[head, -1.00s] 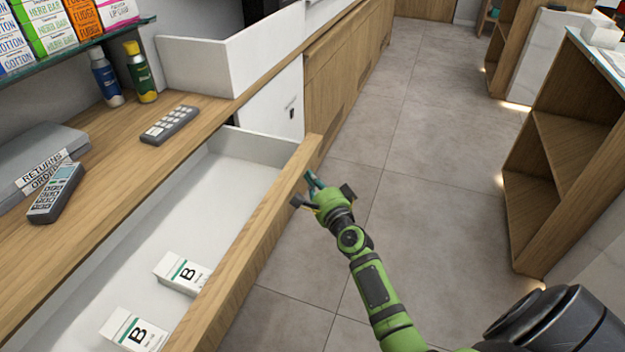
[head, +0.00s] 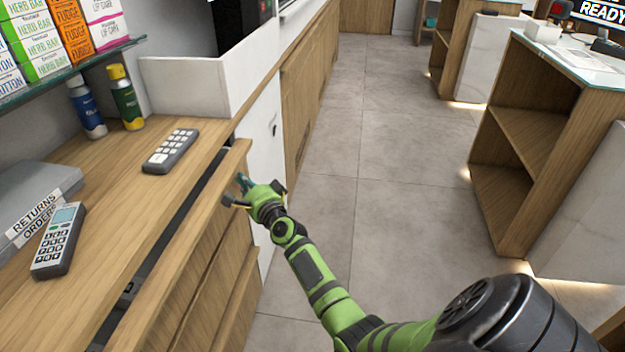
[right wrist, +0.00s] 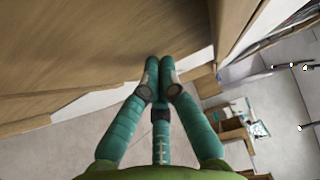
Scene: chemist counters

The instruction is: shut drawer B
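Drawer B (head: 198,218) has a wooden front and stands slightly open under the left counter. A narrow dark gap runs between its front and the counter edge, and the inside is mostly hidden. My right gripper (head: 242,184) is at the outer face of the drawer front, near its far end. In the right wrist view, my right gripper (right wrist: 159,62) has its teal fingertips together, with nothing between them. The tips are at a wooden surface; exact contact is hard to tell. My left gripper is not in view.
The wooden counter (head: 105,215) holds a calculator (head: 170,151), a handheld phone (head: 58,240), and two bottles (head: 104,104). A white cabinet panel (head: 262,140) lies beyond the drawer. Clear tiled floor (head: 370,190) extends right, toward open wooden shelves (head: 515,150).

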